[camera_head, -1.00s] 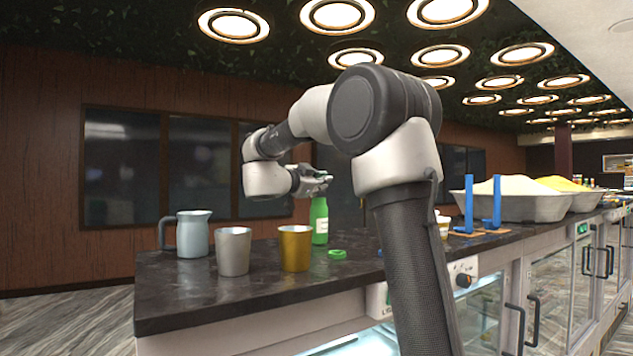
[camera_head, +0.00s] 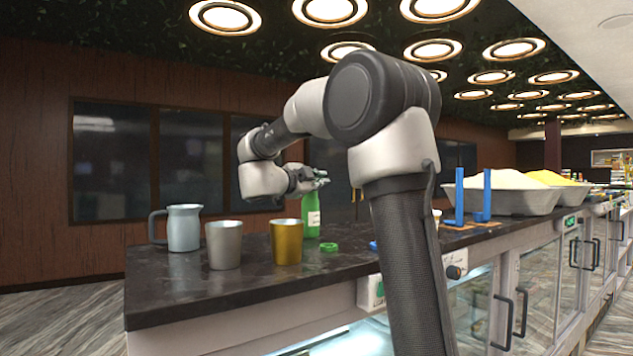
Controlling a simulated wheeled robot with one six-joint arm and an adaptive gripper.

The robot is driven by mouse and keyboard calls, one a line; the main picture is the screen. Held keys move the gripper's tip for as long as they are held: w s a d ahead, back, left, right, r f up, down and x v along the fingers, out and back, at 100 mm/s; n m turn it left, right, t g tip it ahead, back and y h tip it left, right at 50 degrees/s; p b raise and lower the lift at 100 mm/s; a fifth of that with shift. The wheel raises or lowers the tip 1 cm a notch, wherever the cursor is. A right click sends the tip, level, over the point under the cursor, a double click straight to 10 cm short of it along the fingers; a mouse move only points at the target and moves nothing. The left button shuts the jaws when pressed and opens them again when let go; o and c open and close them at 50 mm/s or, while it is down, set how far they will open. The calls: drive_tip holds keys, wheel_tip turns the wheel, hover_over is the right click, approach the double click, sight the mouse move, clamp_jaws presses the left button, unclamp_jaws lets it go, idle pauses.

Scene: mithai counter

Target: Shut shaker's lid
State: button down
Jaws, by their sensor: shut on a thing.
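A green bottle with a white label (camera_head: 312,218) stands upright on the dark counter. My gripper (camera_head: 319,180) is at the top of this bottle and looks shut on it; its fingers hide the bottle's neck and mouth. A small green ring-shaped lid (camera_head: 330,247) lies on the counter, to the right of the bottle's base and nearer to me. I cannot tell for certain which thing is the shaker.
A pale blue jug (camera_head: 184,229), a silver cup (camera_head: 224,246) and a gold cup (camera_head: 287,243) stand left of the bottle. Blue upright holders (camera_head: 460,197) and heaped trays (camera_head: 512,200) are at the right. The counter's front left (camera_head: 165,290) is clear.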

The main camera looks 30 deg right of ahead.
drive_tip(key=shift+f, duration=0.1)
drive_tip(key=c, duration=1.7)
unclamp_jaws()
